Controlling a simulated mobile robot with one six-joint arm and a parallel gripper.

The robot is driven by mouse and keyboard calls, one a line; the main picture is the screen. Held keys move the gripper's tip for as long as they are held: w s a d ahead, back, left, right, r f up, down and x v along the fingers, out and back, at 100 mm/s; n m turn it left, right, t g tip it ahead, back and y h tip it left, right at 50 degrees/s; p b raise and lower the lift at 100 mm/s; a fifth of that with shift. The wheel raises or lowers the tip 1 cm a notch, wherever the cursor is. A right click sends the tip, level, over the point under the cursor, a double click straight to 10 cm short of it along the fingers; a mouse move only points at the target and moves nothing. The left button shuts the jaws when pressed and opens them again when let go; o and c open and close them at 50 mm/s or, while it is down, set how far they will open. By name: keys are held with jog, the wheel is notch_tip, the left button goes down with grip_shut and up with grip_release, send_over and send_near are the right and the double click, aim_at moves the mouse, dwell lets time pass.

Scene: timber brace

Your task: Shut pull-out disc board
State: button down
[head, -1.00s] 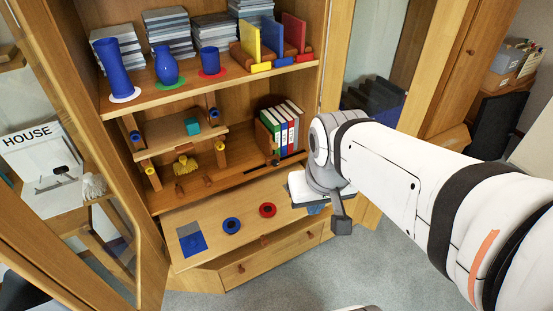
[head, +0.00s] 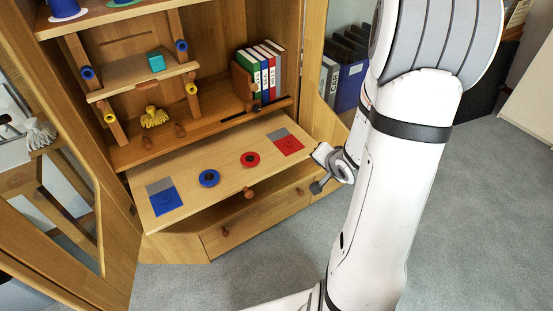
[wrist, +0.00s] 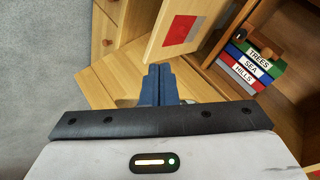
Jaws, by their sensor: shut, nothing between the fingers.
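The disc board (head: 228,178) is a pale wooden panel sticking out of the cabinet above a drawer. A small wooden knob (head: 249,191) is on its front edge. A blue ring (head: 209,178) and a red ring (head: 250,159) lie on it, between a blue-and-grey patch (head: 166,201) at left and a red-and-grey patch (head: 288,145) at right. My gripper (wrist: 158,70) is shut and empty, with dark blue fingers close to the board's end in the wrist view. In the head view my arm's end is just right of the board; the fingertips are not clear there.
Below the board is a drawer (head: 262,215) with knobs. Books (head: 262,70) stand on the shelf above, beside a small rack with a teal block (head: 156,62). An open glazed door (head: 70,190) is at left. Grey carpet (head: 270,265) in front is clear.

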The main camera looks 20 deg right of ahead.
notch_tip(320, 180, down, 10)
jog(key=m+t+y+b, duration=0.2)
jog(key=m+y+b, duration=0.1)
jog(key=b, duration=0.1)
jog(key=m+b, duration=0.1)
jog(key=b, duration=0.4)
send_near(285, 168)
jog(key=f+x, duration=0.1)
jog(key=x, duration=0.4)
jog(key=shift+w+a+r, duration=0.15)
jog(key=shift+w, duration=0.25)
